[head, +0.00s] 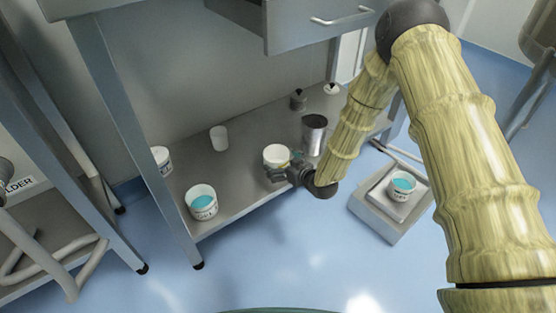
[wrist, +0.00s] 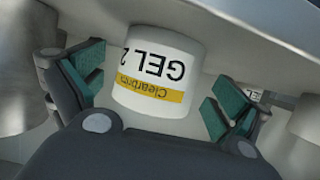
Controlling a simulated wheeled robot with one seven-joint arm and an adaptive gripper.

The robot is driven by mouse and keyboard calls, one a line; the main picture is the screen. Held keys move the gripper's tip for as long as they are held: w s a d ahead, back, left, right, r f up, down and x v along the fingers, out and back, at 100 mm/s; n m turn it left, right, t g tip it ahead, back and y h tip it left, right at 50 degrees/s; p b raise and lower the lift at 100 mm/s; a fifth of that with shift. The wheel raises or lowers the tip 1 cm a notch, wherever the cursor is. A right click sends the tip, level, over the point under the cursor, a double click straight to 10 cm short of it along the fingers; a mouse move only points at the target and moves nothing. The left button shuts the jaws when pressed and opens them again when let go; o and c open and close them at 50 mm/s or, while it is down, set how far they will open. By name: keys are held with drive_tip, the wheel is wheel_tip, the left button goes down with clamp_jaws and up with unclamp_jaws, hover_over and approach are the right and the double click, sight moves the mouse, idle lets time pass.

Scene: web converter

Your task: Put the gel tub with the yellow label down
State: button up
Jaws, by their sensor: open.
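The gel tub with the yellow label (wrist: 158,68) is white, with "GEL 2" and a yellow band that read upside down in the wrist view. In the head view the tub (head: 275,154) stands upright on the steel lower shelf (head: 240,187), near its front edge. My gripper (head: 284,170) is at the tub's front side. In the wrist view its two green-padded fingers are spread, one on each side of the tub, with gaps between pads and wall. The tub's lower front is partly hidden by the gripper in the head view.
A grey metal canister (head: 314,136) stands right of the tub. A blue-topped tub (head: 201,203), a white cup (head: 219,138) and another tub (head: 161,159) stand to the left. Another blue-topped tub (head: 402,186) sits on a scale (head: 373,215) at right. Table legs and a drawer (head: 318,22) bound the shelf.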

drive_tip(key=p+v, duration=0.4)
drive_tip(key=v, duration=0.5)
drive_tip(key=s+d+f+m+g+h, duration=0.1)
drive_tip(key=s+d+f+g+h, duration=0.2)
drive_tip(key=s, duration=0.4)
drive_tip(key=s+d+f+m, duration=0.2)
drive_tip(key=s+d+f, duration=0.1)
drive_tip(key=s+f, duration=0.3)
drive_tip(key=s+d+f+m+g+h, duration=0.1)
drive_tip(key=s+d+f+g+h, duration=0.15)
drive_tip(key=s, duration=0.55)
drive_tip(key=s+d+m+g+h, duration=0.1)
drive_tip(key=s+d, duration=0.3)
drive_tip(key=s, duration=0.7)
drive_tip(key=s+d+f+m+g+h, duration=0.1)
drive_tip(key=s+d+m+g, duration=0.1)
drive_tip(key=s, duration=0.8)
drive_tip(key=shift+s+d+f+m+g, duration=0.3)
drive_tip(key=shift+s+d+g, duration=0.1)
drive_tip(key=shift+d+g, duration=0.65)
drive_tip(key=shift+a, duration=0.15)
